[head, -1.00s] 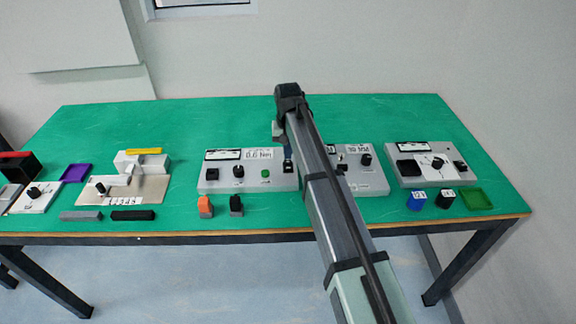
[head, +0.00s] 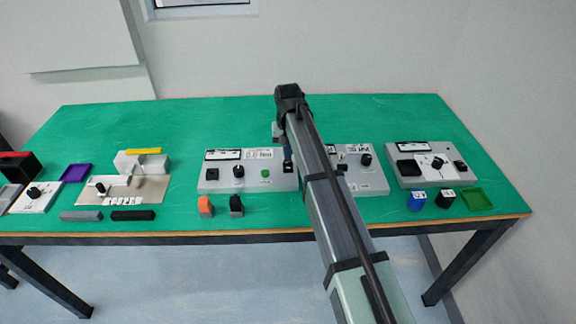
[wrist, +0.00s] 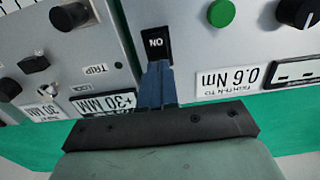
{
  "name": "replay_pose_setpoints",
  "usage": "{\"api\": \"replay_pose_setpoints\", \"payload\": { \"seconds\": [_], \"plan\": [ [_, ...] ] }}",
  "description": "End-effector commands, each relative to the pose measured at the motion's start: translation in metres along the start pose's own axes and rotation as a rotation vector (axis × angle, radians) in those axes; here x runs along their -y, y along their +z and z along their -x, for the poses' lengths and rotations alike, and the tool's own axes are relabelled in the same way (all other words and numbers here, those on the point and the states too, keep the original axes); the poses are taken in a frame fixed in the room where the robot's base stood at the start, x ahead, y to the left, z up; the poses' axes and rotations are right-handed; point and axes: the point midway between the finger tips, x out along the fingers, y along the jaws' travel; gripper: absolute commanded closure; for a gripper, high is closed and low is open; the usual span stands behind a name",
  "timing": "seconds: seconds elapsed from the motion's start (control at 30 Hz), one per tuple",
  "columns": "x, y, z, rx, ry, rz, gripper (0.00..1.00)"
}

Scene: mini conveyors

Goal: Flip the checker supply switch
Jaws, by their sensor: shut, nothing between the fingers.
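A black rocker switch (wrist: 157,40) marked ON sits at the edge of the grey box (head: 214,187) with the 0.6 Nm label. In the head view the switch (head: 288,168) is small, just below my fingertips. My gripper (wrist: 160,66) is shut and empty, its blue-grey fingers pointing at the switch's near end in the wrist view. The tips overlap the switch's lower edge there; I cannot tell whether they touch it. In the head view my gripper (head: 288,158) comes down over the box's right end. Which way the rocker is tilted is unclear.
The box also has a green button (wrist: 221,13) and a black knob (wrist: 298,12). A second grey box (head: 374,182), labelled +30 MM, stands close on the right, partly behind my arm. An orange block (head: 205,207) and a black block (head: 236,206) stand in front.

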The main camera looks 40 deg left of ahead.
Motion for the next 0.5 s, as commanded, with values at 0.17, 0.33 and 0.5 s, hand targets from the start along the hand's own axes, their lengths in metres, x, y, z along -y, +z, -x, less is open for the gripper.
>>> {"api": "replay_pose_setpoints", "payload": {
  "seconds": [0.17, 0.33, 0.5],
  "plan": [
    [0.0, 0.0, -0.0023, 0.0, 0.0, 0.0, 1.0],
    [0.0, 0.0001, -0.0043, 0.0, 0.0, 0.0, 1.0],
    [0.0, 0.0, -0.0063, 0.0, 0.0, 0.0, 1.0]
  ]
}}
